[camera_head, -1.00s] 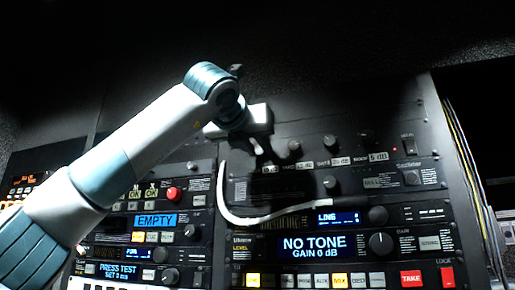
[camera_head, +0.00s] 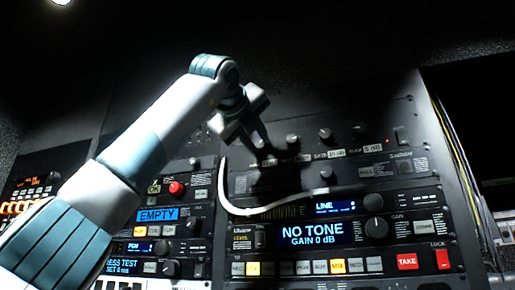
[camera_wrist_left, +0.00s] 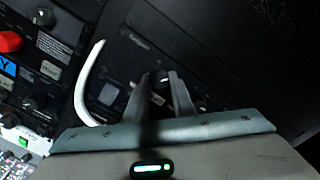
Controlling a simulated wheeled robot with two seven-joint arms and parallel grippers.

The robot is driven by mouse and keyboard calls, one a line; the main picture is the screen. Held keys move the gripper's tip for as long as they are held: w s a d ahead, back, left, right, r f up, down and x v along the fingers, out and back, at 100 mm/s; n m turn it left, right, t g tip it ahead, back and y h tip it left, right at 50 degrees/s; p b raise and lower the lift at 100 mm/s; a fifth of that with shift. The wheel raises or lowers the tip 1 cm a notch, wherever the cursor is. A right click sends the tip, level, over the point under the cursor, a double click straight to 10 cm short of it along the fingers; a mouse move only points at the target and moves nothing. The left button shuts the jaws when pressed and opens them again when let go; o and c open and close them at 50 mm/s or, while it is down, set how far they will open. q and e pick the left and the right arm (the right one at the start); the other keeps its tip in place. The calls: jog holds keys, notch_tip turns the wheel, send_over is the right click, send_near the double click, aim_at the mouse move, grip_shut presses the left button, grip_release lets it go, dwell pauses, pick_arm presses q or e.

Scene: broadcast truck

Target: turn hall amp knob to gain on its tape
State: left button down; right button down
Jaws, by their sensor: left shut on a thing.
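The upper rack panel (camera_head: 285,180) has a row of dark knobs with white tape labels below them. My left gripper (camera_head: 260,141) reaches the left end of this row and is shut on the leftmost knob, which it mostly hides. In the left wrist view the two fingers (camera_wrist_left: 161,97) stand on either side of this dark knob (camera_wrist_left: 159,80). The tape under it (camera_head: 268,161) is partly in shadow and too small to read. I cannot make out the knob's pointer. My right gripper is not in view.
More knobs (camera_head: 325,134) stand close to the right of the gripper. A white cable (camera_head: 236,209) loops below it. Under that is a unit with a "NO TONE GAIN 0 dB" display (camera_head: 312,233), a large knob (camera_head: 376,228) and lit buttons. A red button (camera_head: 176,188) is at left.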

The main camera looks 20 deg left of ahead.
pick_arm(q)
jog(key=n+b, duration=0.1)
jog(key=n, duration=0.2)
jog(key=shift+n, duration=0.3)
jog(key=shift+n+b, duration=0.55)
jog(key=shift+n, duration=0.95)
jog(key=c, duration=1.5)
grip_release()
jog(key=shift+s, duration=0.15)
